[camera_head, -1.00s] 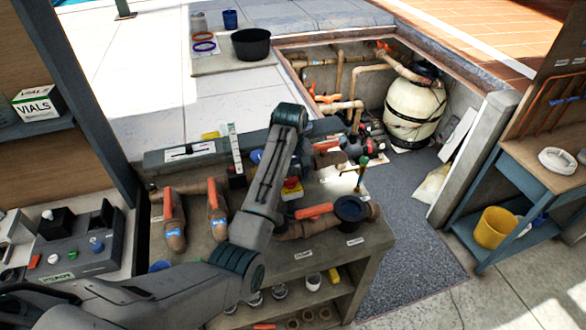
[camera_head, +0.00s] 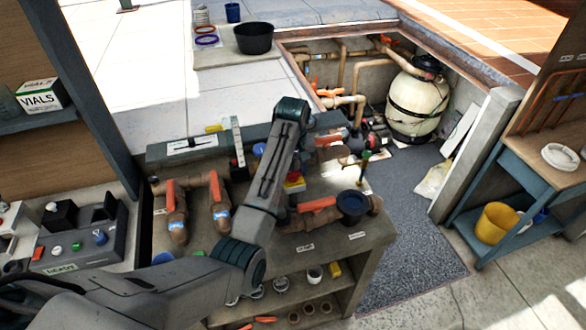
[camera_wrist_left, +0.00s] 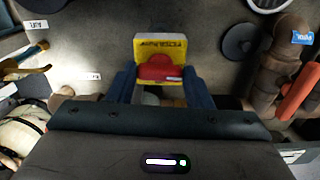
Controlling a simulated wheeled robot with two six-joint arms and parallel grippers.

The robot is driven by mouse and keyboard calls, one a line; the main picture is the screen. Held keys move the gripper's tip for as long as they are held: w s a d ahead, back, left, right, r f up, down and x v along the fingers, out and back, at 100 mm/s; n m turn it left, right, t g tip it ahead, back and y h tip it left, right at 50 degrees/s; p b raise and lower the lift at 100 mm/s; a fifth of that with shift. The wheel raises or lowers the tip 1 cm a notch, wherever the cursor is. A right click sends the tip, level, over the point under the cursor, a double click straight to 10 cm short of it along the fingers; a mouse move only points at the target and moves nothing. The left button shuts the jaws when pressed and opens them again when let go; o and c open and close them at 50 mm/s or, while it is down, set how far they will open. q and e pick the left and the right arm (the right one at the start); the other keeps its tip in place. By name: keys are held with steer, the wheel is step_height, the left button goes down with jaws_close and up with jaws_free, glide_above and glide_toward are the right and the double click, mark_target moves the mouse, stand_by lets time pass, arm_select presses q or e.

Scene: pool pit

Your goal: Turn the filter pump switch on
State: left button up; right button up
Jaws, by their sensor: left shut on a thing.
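The filter pump switch is a yellow box (camera_wrist_left: 160,45) with a red handle (camera_wrist_left: 158,67), in the left wrist view. Its label reads roughly "FILTER PUMP". My left gripper (camera_wrist_left: 161,78) has its two blue fingers on either side of the switch and is shut on it. The exact contact is partly hidden by the fingers and the wrist housing. In the head view the switch (camera_head: 294,184) sits on the bench, partly behind my left arm, which hides the fingers. My right gripper is not in view.
Brown pipes with orange valve handles (camera_head: 215,195) stand left of the switch. A pipe with a dark round cap (camera_head: 352,205) lies to the right. The sunken pit beyond holds a cream filter tank (camera_head: 416,105). A dark mat (camera_head: 410,220) covers the floor on the right.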

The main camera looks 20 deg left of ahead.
arm_select(q)
steer(key=shift+m, duration=1.5)
steer(key=m, duration=0.3)
steer(key=shift+m, duration=0.3)
steer(key=m, duration=0.9)
steer(key=shift+m, duration=0.8)
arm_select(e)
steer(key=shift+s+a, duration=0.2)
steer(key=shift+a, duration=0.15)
